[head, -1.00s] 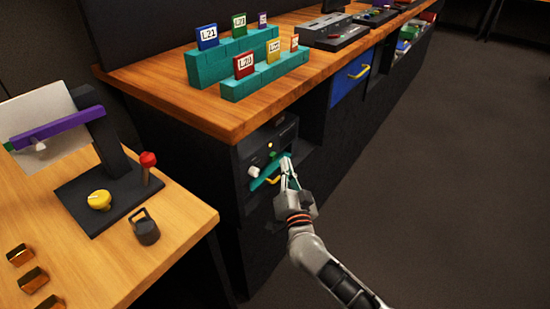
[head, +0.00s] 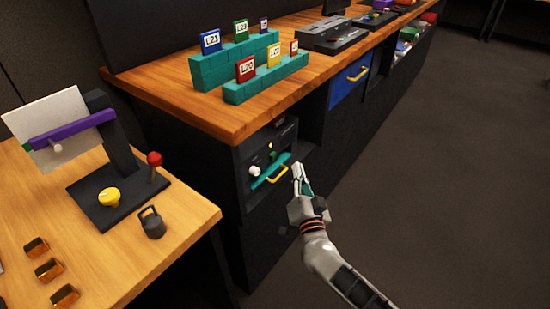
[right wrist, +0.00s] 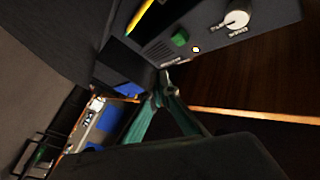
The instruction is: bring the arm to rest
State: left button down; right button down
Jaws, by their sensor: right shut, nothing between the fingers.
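My right gripper (head: 299,172) is shut and empty in the head view. It is in the open air just right of the dark panel (head: 284,134) under the wooden counter. The panel carries a teal bar (head: 270,171), a yellow handle (head: 278,174), a white knob (head: 254,171) and a green knob (head: 272,155). A gap shows between the fingertips and the yellow handle. In the right wrist view the teal fingers (right wrist: 163,88) come together near the panel's edge, with the green knob (right wrist: 180,37) and white knob (right wrist: 237,18) beyond. My left gripper is out of view.
The counter (head: 180,103) holds teal racks (head: 265,85) with labelled blocks. A wooden table (head: 105,251) at left bears a black stand with a red-topped lever (head: 154,160), a yellow knob (head: 109,196) and a black weight (head: 151,224). The floor (head: 440,170) at right is clear.

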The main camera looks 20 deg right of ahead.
jog(key=shift+s, duration=0.1)
